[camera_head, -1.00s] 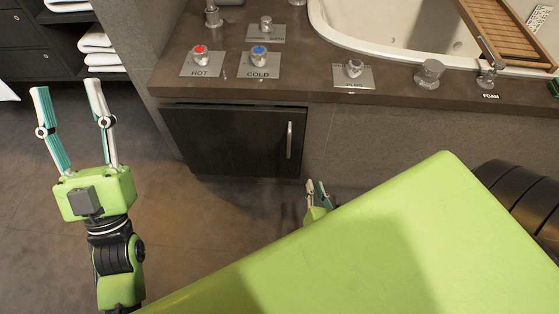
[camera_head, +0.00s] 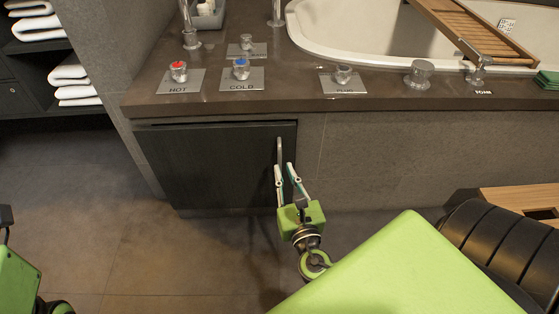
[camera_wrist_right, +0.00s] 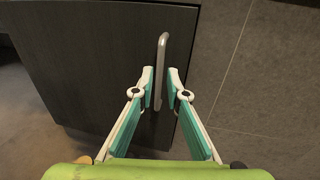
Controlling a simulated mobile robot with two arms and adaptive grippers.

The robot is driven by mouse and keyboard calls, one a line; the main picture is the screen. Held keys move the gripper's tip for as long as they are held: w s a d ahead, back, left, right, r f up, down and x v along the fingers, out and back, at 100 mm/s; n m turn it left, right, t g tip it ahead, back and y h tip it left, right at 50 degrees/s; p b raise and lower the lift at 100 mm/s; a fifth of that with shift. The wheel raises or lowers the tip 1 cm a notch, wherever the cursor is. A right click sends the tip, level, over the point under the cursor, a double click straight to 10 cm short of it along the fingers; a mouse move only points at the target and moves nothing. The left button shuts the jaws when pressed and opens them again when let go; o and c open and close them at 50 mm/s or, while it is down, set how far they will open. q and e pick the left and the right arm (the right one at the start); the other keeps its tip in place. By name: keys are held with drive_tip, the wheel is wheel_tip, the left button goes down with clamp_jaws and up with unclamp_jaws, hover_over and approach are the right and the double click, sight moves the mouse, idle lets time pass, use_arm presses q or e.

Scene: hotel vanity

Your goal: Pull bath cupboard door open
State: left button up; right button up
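The bath cupboard door (camera_head: 215,165) is a dark panel under the tub counter, and it looks shut. Its upright metal handle (camera_head: 280,152) is near the door's right edge. My right gripper (camera_head: 285,168) is at the handle's lower part, fingers apart. In the right wrist view the handle (camera_wrist_right: 162,50) shows between the two open fingertips (camera_wrist_right: 160,76) of my right gripper, with a gap to each side; whether they are around it or just short of it is hard to tell. Of my left arm only green parts (camera_head: 15,280) show at the left edge; its fingers are out of view.
The brown counter (camera_head: 300,95) overhangs the door, with hot and cold knobs and a plug knob on it. The bathtub (camera_head: 370,45) is behind. Towels (camera_head: 70,75) lie on shelves at left. The floor (camera_head: 130,250) before the door is clear. A wooden piece (camera_head: 515,198) is at right.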

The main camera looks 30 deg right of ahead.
sight(280, 160)
drive_tip(key=b+x, duration=0.1)
drive_tip(key=x, duration=0.5)
drive_tip(key=shift+s, duration=0.1)
clamp_jaws()
drive_tip(key=shift+a, duration=0.1)
